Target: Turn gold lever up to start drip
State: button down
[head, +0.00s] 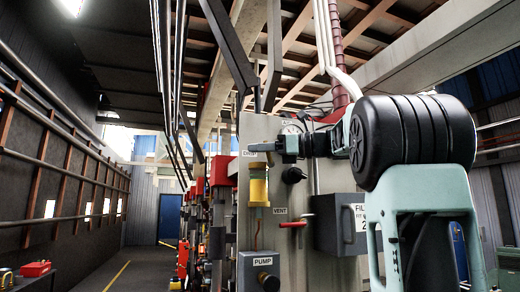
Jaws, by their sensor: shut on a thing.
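A gold and yellow drip oiler (258,190) stands upright on the front of the grey machine panel, under a partly covered label. My gripper (262,147) reaches in from the right at the top of this oiler. Its dark fingers are shut on the gold lever there, which they hide almost wholly. I cannot tell the lever's angle from this view.
A red vent handle (292,224) and a dark knob (292,175) sit right of the oiler. A grey box (340,222) juts out below my arm. A pump block (260,270) is underneath. The aisle (125,270) at left is open.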

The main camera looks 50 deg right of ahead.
jog(key=b, duration=0.2)
jog(key=t+b, duration=0.1)
jog(key=shift+s+d+f+m+b, duration=0.15)
jog(key=shift+d+f+m+b, duration=0.1)
jog(key=shift+m+b, duration=0.15)
jog(key=shift+s+d+r+m+t+y+b, duration=0.15)
jog(key=shift+r+m+t+y+b, duration=0.3)
jog(key=shift+b, duration=0.8)
jog(key=shift+d+r+t, duration=0.1)
jog(key=shift+t, duration=0.15)
jog(key=c, duration=1.5)
grip_release()
jog(key=shift+s, duration=0.1)
jog(key=b+v, duration=0.5)
jog(key=v, duration=1.2)
jog(key=shift+s+b, duration=0.15)
jog(key=shift+b, duration=0.15)
